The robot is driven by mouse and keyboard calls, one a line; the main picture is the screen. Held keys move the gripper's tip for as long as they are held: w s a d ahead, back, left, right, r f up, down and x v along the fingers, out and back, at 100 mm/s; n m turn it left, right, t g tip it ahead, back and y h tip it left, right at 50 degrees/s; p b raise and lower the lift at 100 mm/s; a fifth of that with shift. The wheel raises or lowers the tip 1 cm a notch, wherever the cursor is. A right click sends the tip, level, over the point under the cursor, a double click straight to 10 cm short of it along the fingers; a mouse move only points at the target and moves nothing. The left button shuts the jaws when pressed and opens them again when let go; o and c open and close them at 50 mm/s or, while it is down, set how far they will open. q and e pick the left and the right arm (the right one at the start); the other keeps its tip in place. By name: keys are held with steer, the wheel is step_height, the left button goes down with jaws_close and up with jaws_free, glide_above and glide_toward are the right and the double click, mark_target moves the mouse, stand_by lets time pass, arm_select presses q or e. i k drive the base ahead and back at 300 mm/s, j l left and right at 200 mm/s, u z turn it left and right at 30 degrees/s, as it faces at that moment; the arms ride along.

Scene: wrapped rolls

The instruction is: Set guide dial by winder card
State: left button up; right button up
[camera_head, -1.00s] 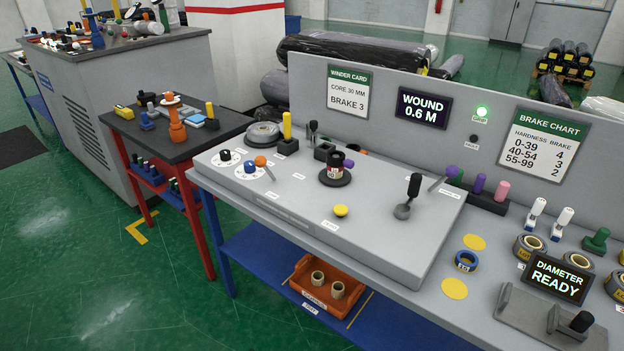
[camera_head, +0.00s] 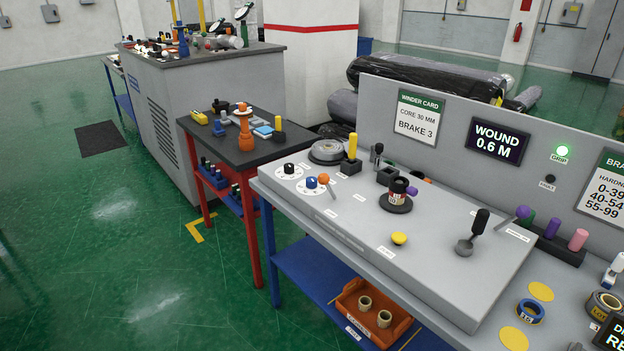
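The winder card (camera_head: 417,117) is on the grey back panel and reads CORE 30 MM, BRAKE 3. Two dials with white round faces sit at the left end of the sloped console. One has a black knob (camera_head: 289,168), the other a blue knob (camera_head: 311,182). Their labels and settings are too small to read, so I cannot tell which is the guide dial. An orange ball-topped lever (camera_head: 324,180) stands beside the blue knob. Neither of my grippers shows in the head view.
The console (camera_head: 370,255) also holds a yellow button (camera_head: 399,238), a black-handled lever (camera_head: 477,228) and a black-and-red spindle (camera_head: 397,194). A WOUND 0.6 M display (camera_head: 497,142) is beside the card. A dark side table (camera_head: 205,137) stands left. The green floor at left is clear.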

mark_target(311, 181)
steer(key=z, duration=0.3)
steer(key=i+j+z, duration=0.1)
steer(key=j+z, duration=0.15)
steer(key=z, duration=0.15)
steer(key=j+z, duration=0.25)
steer(key=z, duration=0.15)
steer(key=j+z, duration=0.4)
steer(key=i+l, duration=0.05)
steer(key=l, duration=0.05)
